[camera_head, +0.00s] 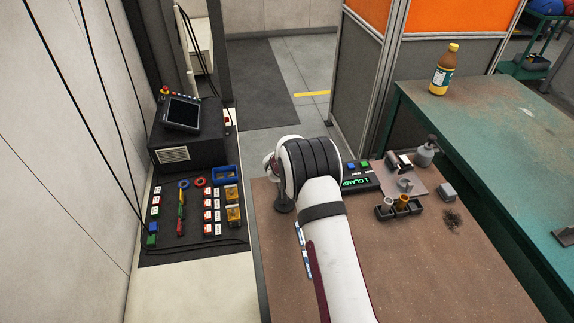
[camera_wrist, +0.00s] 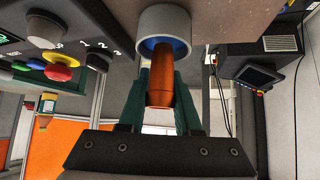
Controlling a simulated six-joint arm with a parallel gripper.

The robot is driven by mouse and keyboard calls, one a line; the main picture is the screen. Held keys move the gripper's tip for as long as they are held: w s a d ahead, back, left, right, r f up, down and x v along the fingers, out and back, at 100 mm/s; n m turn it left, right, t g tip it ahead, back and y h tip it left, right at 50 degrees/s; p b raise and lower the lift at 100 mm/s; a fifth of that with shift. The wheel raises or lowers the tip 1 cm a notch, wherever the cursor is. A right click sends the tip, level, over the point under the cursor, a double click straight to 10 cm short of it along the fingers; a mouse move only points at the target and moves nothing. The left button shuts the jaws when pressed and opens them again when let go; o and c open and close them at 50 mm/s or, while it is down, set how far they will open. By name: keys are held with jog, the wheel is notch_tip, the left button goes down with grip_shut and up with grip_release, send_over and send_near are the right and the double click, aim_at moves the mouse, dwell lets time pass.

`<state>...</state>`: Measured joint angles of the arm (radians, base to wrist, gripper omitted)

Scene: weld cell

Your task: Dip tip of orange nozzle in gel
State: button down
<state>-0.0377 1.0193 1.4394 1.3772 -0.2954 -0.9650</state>
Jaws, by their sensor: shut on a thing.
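In the wrist view, which looks upside down, my gripper (camera_wrist: 160,84) has green fingers shut on the orange nozzle (camera_wrist: 161,78). The nozzle points toward a grey round pot (camera_wrist: 163,18) by the brown table. Blue gel (camera_wrist: 148,45) shows inside the pot's rim. The nozzle's far end overlaps the pot's mouth; I cannot tell how deep the tip is or whether it touches the gel. In the head view my arm hides the gripper, the nozzle and the pot.
A control box (camera_head: 357,182) reading "1 CLAMP" stands beyond my arm. Right of it are a grey plate (camera_head: 411,182) with small fittings and a dark tray (camera_head: 386,212) holding a gold cylinder. The table's (camera_head: 400,270) right front is clear.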

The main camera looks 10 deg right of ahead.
jog(key=shift+f, duration=0.5)
dwell(0.9)
notch_tip(320, 180, up, 7)
dwell(0.6)
dwell(0.5)
notch_tip(320, 180, down, 7)
jog(key=shift+r, duration=0.25)
jog(key=shift+r, duration=0.1)
